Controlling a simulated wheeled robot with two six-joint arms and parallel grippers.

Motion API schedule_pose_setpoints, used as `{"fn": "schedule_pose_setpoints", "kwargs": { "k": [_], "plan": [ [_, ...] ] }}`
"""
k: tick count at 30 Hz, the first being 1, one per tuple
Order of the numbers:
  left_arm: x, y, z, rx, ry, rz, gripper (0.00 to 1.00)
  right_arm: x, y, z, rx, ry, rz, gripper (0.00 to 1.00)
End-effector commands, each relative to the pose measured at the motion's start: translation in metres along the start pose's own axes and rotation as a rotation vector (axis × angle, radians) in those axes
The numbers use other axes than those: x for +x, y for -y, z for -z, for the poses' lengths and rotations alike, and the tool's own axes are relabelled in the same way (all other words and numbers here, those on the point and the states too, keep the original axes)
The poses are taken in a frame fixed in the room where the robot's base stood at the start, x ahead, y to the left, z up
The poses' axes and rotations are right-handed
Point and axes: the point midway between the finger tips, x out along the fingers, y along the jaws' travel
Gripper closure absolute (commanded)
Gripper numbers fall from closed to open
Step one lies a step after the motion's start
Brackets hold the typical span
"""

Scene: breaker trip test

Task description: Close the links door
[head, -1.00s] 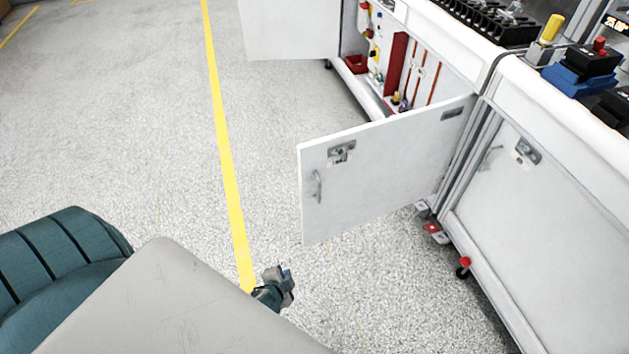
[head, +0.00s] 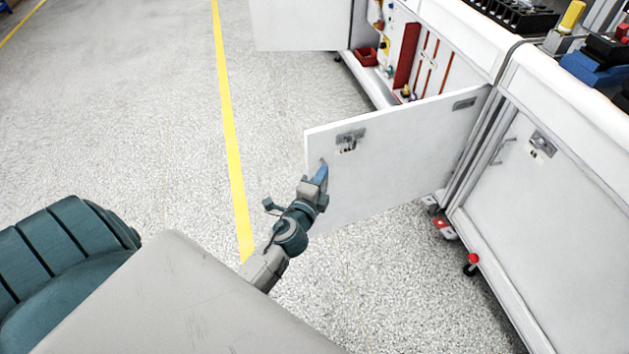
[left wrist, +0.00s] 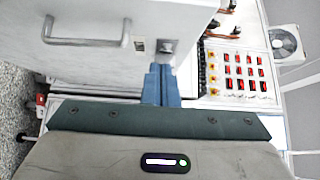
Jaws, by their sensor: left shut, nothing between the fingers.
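The near white door (head: 395,150) of the cabinet stands swung open, with a latch plate near its free edge and a handle partly hidden by my gripper. My left gripper (head: 321,174) is shut and empty at the door's free edge, over the handle area; I cannot tell if it touches. In the left wrist view the blue fingers (left wrist: 161,85) are together, beside the door's latch, and the grey door handle (left wrist: 88,40) lies to their left. The cabinet interior (head: 425,60) shows tools on a panel. My right gripper is out of view.
A second white door (head: 300,22) stands open at the far side. A closed white panel (head: 560,210) is at the right, with a red-topped caster (head: 472,263) below. Grey floor with a yellow line (head: 228,110) is clear at the left.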

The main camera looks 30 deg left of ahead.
Motion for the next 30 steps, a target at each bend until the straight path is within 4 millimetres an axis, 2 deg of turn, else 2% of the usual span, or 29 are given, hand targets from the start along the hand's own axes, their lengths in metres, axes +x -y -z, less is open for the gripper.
{"fn": "schedule_pose_setpoints", "kwargs": {
  "k": [1, 4, 9, 15, 30],
  "plan": [
    [0.013, 0.003, 0.000, 0.000, 0.000, 0.002, 1.00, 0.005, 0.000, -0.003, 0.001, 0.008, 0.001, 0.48],
    [0.032, 0.002, 0.000, -0.001, 0.001, 0.001, 1.00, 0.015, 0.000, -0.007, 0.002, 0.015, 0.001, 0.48],
    [0.050, 0.000, -0.018, 0.002, 0.000, 0.000, 1.00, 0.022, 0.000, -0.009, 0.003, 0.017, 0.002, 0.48],
    [0.059, -0.001, -0.028, -0.001, 0.000, -0.001, 1.00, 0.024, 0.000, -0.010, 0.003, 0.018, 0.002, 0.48],
    [0.064, -0.002, -0.032, 0.002, -0.011, 0.000, 1.00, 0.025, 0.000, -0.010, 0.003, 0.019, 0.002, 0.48]
  ]
}}
